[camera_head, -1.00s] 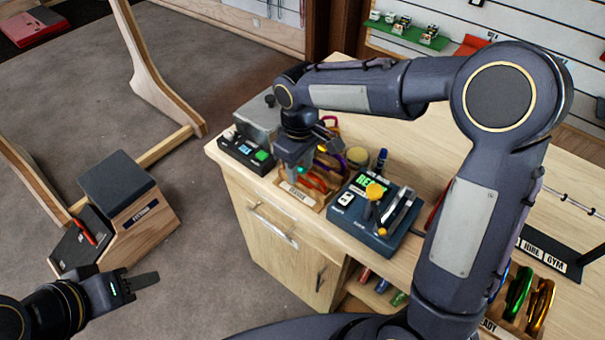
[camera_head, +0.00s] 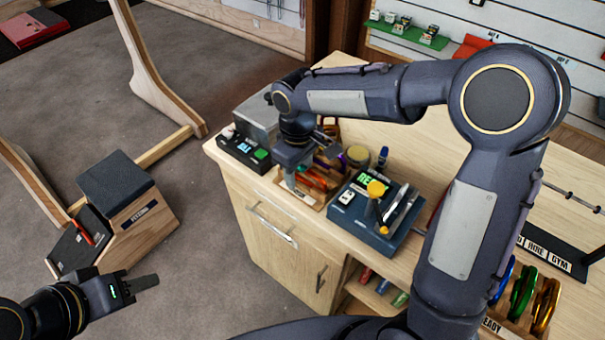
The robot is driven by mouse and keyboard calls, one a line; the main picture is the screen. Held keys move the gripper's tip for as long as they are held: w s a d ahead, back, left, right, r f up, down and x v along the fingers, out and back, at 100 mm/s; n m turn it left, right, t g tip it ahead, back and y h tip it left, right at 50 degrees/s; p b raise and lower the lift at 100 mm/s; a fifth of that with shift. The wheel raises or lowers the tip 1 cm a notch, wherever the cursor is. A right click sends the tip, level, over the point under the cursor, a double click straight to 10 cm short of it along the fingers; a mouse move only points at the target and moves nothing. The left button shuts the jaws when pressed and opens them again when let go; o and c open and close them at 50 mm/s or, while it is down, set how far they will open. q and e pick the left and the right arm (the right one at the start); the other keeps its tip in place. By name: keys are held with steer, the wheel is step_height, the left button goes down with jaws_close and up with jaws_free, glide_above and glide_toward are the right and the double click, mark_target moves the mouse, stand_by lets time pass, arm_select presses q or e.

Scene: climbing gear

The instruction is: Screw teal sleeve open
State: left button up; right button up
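My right gripper (camera_head: 290,177) points down at the left part of the wooden workbench, over a small wooden tray (camera_head: 309,199) with a label on its front. Orange-red and other coloured carabiners (camera_head: 316,178) lie in the tray beside the gripper. The gripper and wrist hide much of the tray. My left gripper (camera_head: 143,283) is at the lower left, above the carpet and far from the bench. Its fingers show edge-on and nothing is seen in them.
A dark blue device (camera_head: 375,235) with a yellow knob and a lever stands right of the tray. A black box with a green button (camera_head: 243,150) is to the left. A wooden step box (camera_head: 149,224) stands on the floor.

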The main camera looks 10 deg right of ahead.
steer(key=shift+f, duration=0.5)
steer(key=shift+w+d, duration=0.45)
steer(key=shift+d, duration=0.1)
steer(key=shift+w+r+p, duration=0.1)
steer(key=shift+r+p, duration=1.1)
steer(key=shift+r, duration=0.3)
steer(key=shift+s+a, duration=0.5)
steer(key=shift+a, duration=0.15)
